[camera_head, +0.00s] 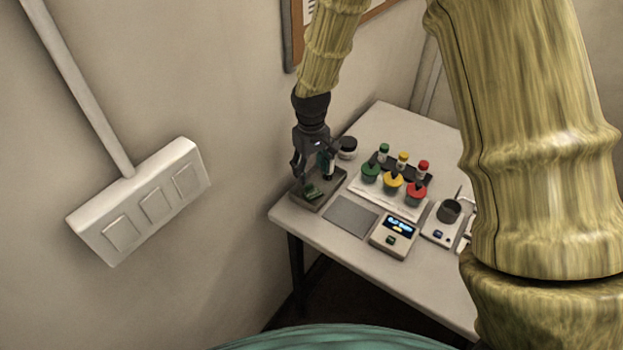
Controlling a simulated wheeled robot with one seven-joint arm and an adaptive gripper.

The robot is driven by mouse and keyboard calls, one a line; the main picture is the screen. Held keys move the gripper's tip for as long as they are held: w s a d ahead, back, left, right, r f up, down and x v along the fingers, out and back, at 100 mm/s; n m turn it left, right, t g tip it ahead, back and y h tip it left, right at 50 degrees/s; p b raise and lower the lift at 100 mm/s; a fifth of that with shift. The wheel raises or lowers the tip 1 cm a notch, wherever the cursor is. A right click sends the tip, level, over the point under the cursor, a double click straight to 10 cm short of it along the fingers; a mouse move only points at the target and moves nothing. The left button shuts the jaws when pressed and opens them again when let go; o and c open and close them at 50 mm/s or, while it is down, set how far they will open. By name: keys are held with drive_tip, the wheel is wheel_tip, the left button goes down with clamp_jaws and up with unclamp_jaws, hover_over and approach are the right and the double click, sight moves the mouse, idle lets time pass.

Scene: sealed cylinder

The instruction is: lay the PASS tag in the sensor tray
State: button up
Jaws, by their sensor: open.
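My gripper (318,174) is at the table's left corner, fingers pointing down and open. It is over a small grey-brown tray (332,197), which looks like the sensor tray. The fingers and wrist hide the back part of the tray. I cannot tell whether a fingertip touches the green piece.
A black-lidded jar (347,148) stands close behind my gripper. Right of the tray are a flat grey pad (351,216), a lit display unit (397,235), green, yellow and red cups (392,184) and capped vials (403,160). The wall is close on the left.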

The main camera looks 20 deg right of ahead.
drive_tip(key=shift+r+b, duration=0.7)
drive_tip(key=shift+r, duration=1.7)
